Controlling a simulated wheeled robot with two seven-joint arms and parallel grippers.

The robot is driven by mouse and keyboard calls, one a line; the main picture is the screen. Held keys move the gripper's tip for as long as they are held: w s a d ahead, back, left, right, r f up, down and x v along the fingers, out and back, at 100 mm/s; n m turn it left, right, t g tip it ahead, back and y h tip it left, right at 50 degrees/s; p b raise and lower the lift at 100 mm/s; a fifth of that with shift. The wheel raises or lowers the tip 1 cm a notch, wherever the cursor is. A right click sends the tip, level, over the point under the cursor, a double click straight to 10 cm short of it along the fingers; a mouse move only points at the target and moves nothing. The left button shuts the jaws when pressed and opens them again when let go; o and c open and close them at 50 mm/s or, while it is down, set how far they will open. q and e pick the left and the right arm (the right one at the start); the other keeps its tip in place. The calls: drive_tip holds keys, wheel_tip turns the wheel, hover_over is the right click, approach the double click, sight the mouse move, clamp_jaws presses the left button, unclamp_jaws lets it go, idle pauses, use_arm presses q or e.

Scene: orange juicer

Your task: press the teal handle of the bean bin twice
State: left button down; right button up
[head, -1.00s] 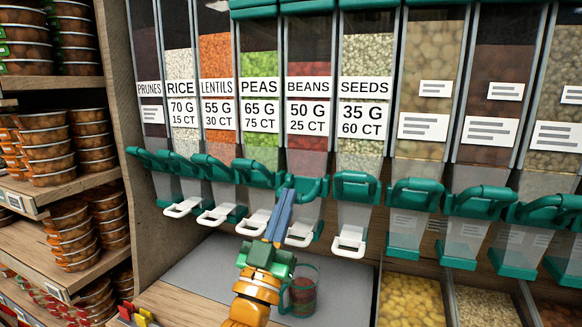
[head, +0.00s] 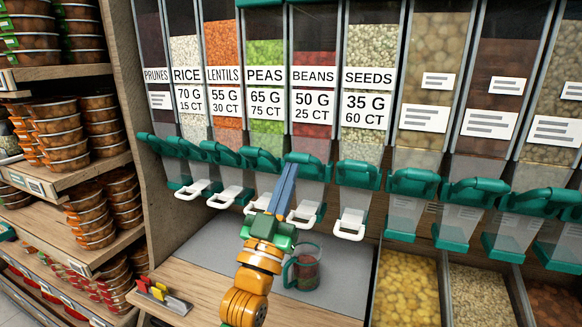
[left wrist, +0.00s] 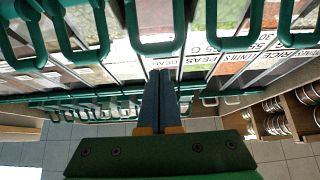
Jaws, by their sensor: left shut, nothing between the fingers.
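The bean bin (head: 314,65) is labelled BEANS, 50 G, 25 CT, and holds dark red beans. Its teal handle (head: 314,166) is at the bin's lower front, above a white spout lever. My left gripper (head: 291,161) is shut and empty, its blue fingers pointing up with the tips at the left part of that handle. I cannot tell whether they touch it. In the left wrist view the shut fingers (left wrist: 160,85) point up towards a row of teal handles. A clear cup with a teal handle (head: 304,270) stands below the bin, with reddish contents. My right gripper is out of view.
The peas bin (head: 265,60) and seeds bin (head: 370,60) flank the bean bin closely, with similar teal handles. Open bins (head: 410,295) of loose goods lie at lower right. Shelves of packed tubs (head: 60,140) stand at left. The grey mat (head: 215,245) is mostly clear.

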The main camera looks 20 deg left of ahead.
use_arm(q)
drive_tip(key=w+f+b+v, duration=0.1)
drive_tip(key=b+v, duration=0.1)
drive_tip(key=v, duration=0.7)
drive_tip(key=shift+f+b, duration=0.2)
drive_tip(key=shift+b, duration=0.15)
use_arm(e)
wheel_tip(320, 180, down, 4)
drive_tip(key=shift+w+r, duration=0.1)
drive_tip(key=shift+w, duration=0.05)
use_arm(q)
drive_tip(key=shift+a, duration=0.1)
